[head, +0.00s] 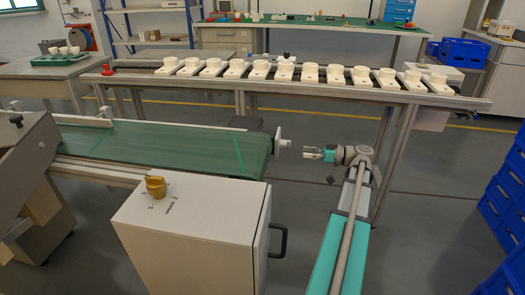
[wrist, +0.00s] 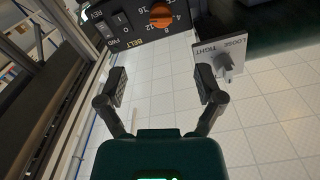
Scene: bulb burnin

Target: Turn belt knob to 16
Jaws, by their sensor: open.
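The belt knob (wrist: 160,15) is a round orange dial at the top of the wrist view, on a black panel (wrist: 122,38) lettered BELT. Small numbers ring it; the one at its left looks like 16, but the knob's setting is hard to read. My gripper (wrist: 162,84) is open and empty, its two dark fingers spread apart below the panel in the picture. It does not touch the knob. In the head view my gripper (head: 312,154) is beyond the right end of the green conveyor (head: 180,143); the belt knob cannot be made out there.
A REV/FWD switch (wrist: 115,24) sits left of the knob. A LOOSE/TIGHT plate (wrist: 218,57) with a grey knob stands near the right finger. A white cabinet (head: 195,235) with a yellow dial (head: 155,186) is in front. Blue crates (head: 497,215) are at the right.

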